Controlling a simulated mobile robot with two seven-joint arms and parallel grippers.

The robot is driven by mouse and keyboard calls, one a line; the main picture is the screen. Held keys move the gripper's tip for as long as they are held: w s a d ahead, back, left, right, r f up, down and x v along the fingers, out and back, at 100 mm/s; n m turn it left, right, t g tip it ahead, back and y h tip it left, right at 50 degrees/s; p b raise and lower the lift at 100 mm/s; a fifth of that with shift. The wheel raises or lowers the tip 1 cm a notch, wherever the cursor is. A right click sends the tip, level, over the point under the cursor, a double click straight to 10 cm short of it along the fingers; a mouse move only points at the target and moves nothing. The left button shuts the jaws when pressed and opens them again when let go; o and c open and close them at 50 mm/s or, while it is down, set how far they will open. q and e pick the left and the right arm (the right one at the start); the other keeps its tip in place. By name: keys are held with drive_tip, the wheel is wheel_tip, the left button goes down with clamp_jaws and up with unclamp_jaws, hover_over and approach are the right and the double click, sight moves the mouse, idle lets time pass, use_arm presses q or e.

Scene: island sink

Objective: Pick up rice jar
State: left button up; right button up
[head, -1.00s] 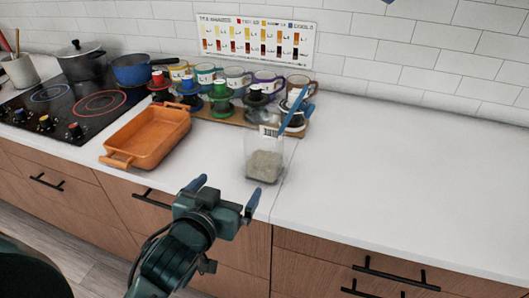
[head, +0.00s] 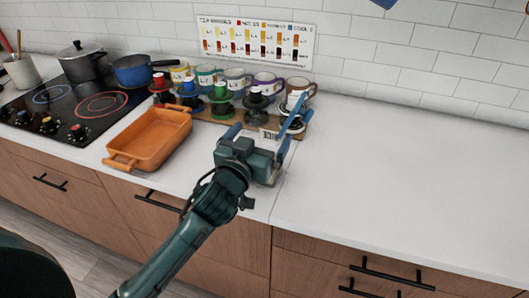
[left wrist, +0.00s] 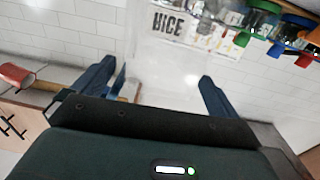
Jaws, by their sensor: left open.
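The rice jar (head: 268,133) is clear, with a white label and pale grains low inside. It stands upright on the counter, largely hidden by my left gripper in the head view. My right gripper is not in view.
A blue-handled utensil (head: 292,116) slants up beside or from the jar; I cannot tell which. Mugs (head: 235,79) and colour-topped containers (head: 221,98) stand behind. An orange baking dish (head: 148,140) lies left, then the cooktop (head: 70,117). The counter right (head: 420,170) is clear.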

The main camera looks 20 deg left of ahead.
sight(270, 119)
use_arm(q)
drive_tip(key=shift+w+d, duration=0.1)
drive_tip(key=shift+w, duration=1.45)
drive_tip(key=shift+c, duration=0.2)
drive_tip(key=c, duration=1.9)
drive_tip(key=shift+r, duration=0.25)
drive_tip(key=shift+c, duration=0.2)
